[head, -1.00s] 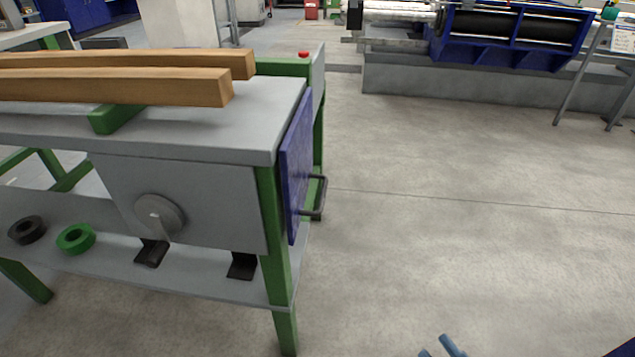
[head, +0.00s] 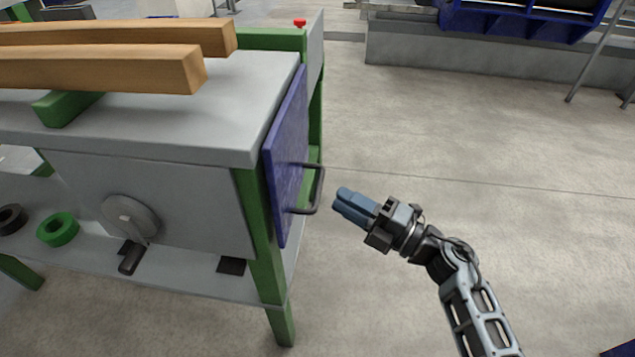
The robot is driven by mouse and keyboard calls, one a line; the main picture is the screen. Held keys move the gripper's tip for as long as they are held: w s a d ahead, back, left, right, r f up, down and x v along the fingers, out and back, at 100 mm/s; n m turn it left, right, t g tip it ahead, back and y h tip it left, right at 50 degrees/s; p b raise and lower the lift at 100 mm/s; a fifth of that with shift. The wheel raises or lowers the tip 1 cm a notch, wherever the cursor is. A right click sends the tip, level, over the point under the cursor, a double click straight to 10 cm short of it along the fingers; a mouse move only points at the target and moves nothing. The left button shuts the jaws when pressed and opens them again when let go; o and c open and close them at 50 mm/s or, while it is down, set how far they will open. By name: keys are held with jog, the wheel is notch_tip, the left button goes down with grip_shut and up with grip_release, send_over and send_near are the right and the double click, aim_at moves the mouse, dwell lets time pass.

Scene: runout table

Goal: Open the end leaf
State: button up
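The end leaf is a blue panel (head: 287,160) hanging upright at the right end of the grey-topped table (head: 200,130). A dark bar handle (head: 321,188) stands out from its right face. My gripper (head: 341,201) is just right of the handle, near the lower half of it, with its blue fingers pointing left at it. A small gap of floor shows between fingertips and handle, so they look apart. The two fingertips show one behind the other, slightly parted, with nothing between them.
Wooden beams (head: 110,70) lie on the tabletop over a green support. A round grey disc (head: 130,217) is on the front panel, and a green ring (head: 57,229) lies on the lower shelf. The floor (head: 480,150) to the right is clear.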

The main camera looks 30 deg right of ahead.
aim_at(318, 185)
jog(key=b+x, duration=0.1)
jog(key=x, duration=0.5)
jog(key=shift+w+a, duration=0.2)
jog(key=shift+w, duration=0.15)
jog(key=shift+c, duration=0.2)
grip_shut()
